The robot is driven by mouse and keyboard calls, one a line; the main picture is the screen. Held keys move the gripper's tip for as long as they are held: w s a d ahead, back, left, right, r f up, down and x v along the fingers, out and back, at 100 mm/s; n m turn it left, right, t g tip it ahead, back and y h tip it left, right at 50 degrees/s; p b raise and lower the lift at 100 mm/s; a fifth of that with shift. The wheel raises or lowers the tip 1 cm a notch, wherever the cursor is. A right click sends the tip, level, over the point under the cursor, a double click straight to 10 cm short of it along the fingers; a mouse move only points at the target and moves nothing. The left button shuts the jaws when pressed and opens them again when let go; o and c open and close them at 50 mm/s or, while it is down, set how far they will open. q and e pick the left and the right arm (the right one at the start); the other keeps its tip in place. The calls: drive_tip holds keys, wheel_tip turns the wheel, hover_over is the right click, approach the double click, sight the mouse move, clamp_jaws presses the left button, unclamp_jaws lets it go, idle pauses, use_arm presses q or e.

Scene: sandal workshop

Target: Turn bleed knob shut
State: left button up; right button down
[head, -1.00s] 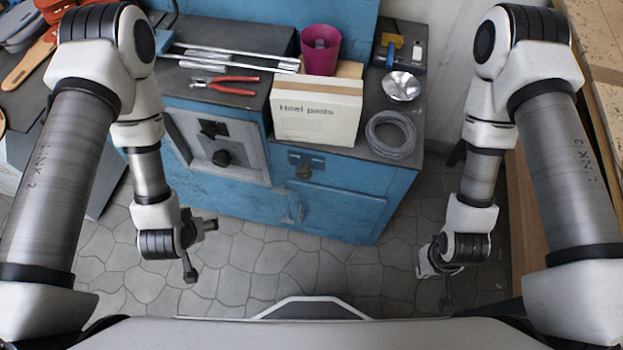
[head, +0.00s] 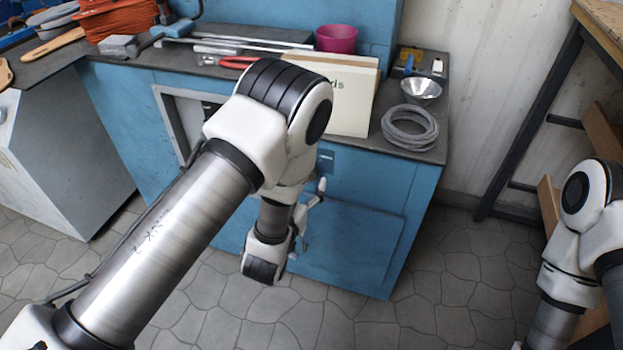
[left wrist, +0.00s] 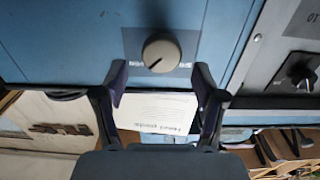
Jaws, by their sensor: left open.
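The bleed knob (left wrist: 161,52) is a round grey-brown knob with a dark pointer line, on a grey label plate (left wrist: 135,38) on the blue cabinet front. The plate's lettering is partly covered by the knob. My left gripper (left wrist: 161,74) is open and faces the knob, with one finger on each side of it in the left wrist view. I cannot tell whether either finger touches it. In the head view my left arm hides the knob; an edge of the plate (head: 326,158) shows. My right gripper is out of view.
A second dark knob (left wrist: 304,76) sits on a grey panel to the right in the wrist view. The heel pads box (head: 355,98), pink cup (head: 337,39), metal bowl (head: 420,91) and grey coil (head: 409,128) stand on the worktop. The floor (head: 440,290) right of the cabinet is clear.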

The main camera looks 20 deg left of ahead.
use_arm(q)
drive_tip(key=w, duration=0.4)
drive_tip(key=shift+f, duration=0.1)
drive_tip(key=c, duration=1.1)
